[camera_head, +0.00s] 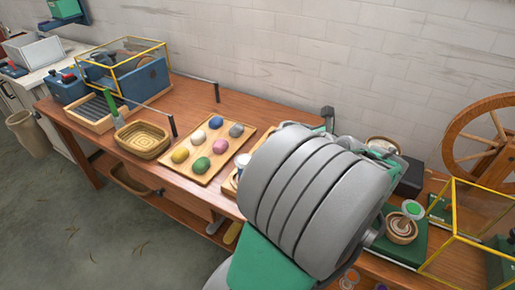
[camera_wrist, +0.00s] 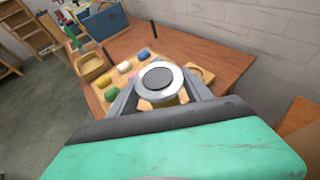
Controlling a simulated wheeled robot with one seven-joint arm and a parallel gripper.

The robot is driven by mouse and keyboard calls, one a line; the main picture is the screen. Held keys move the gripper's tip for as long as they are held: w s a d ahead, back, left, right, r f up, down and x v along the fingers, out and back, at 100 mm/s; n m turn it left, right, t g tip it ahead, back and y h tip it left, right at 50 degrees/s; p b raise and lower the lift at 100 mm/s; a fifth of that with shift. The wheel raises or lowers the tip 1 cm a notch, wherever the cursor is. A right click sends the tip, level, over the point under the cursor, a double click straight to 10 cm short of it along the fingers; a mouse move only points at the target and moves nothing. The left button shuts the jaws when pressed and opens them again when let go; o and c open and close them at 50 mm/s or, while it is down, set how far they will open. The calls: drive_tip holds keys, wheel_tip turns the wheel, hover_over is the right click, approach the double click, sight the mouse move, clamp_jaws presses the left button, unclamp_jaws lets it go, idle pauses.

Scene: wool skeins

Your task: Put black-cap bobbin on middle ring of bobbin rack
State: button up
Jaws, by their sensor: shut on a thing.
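My gripper (camera_wrist: 157,92) is shut on a bobbin with a dark cap disc and pale rim, the black-cap bobbin (camera_wrist: 158,77), in the wrist view. I look down on its top; its lower body is mostly hidden. Just beyond it, to the right, a light wooden piece with a round ring (camera_wrist: 202,73) shows, seemingly part of the bobbin rack. The bobbin hides the rest, including the middle ring. I cannot tell whether the bobbin touches the rack. In the head view my arm covers the gripper and most of this area.
A wooden tray (camera_head: 207,175) with several coloured wool balls lies left of my arm. A woven basket (camera_head: 143,139) and a yellow-framed case (camera_head: 124,64) stand further left. On the right are a small pot (camera_head: 401,229), another yellow-framed case (camera_head: 454,252) and a spinning wheel (camera_head: 484,138).

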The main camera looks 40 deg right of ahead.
drive_tip(key=shift+w+d+f+b, duration=0.2)
drive_tip(key=shift+w+d+f, duration=0.2)
drive_tip(key=shift+w+f, duration=1.7)
drive_tip(key=shift+w+d+f+b, duration=0.2)
drive_tip(key=shift+w+d+f, duration=0.25)
drive_tip(key=shift+w+f, duration=1.65)
drive_tip(key=shift+w+d+f+b, duration=0.2)
drive_tip(key=shift+w+d+f, duration=0.2)
drive_tip(key=shift+w+f, duration=1.7)
drive_tip(key=shift+f, duration=0.1)
drive_tip(key=o, duration=1.4)
